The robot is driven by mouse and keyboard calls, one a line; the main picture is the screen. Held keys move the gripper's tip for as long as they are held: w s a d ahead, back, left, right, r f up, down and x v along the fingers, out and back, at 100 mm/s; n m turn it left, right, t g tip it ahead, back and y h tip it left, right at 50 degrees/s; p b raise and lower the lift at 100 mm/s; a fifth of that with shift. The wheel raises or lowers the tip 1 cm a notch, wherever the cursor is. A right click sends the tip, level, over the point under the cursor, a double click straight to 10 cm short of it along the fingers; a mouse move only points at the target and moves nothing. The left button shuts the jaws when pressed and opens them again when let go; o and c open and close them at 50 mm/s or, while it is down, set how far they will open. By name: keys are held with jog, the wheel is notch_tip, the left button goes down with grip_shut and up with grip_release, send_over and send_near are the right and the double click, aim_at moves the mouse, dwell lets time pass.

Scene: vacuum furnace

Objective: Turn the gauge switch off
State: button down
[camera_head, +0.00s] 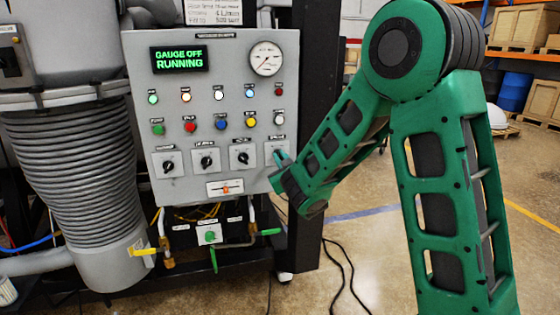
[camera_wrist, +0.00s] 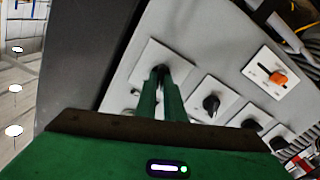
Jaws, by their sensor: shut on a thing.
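The grey control panel (camera_head: 225,50) has a row of rotary switches with black knobs on white plates. My gripper (camera_head: 283,158) is at the rightmost rotary switch, whose white plate (camera_wrist: 150,54) shows behind the fingers in the wrist view. My gripper's two green fingers (camera_wrist: 161,78) are close together, shut on the dark knob of that switch. The fingers hide most of the knob, so its angle is hard to tell. The switch labels are too small to read. The display (camera_head: 180,59) reads "GAUGE OFF" and "RUNNING" in green.
Other black knobs (camera_head: 206,162) stand to the left of my gripper. An orange slider (camera_head: 226,188) sits below them. A round dial gauge (camera_head: 266,58) is at the panel's upper right. Green-handled valves (camera_head: 209,235) and pipes are below. Open floor lies to the right.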

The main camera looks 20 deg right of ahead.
jog(key=shift+f+n, duration=0.3)
jog(key=shift+n, duration=0.3)
jog(key=shift+d, duration=0.1)
jog(key=c, duration=2)
grip_release()
jog(key=shift+o, duration=0.7)
jog(key=shift+r, duration=0.15)
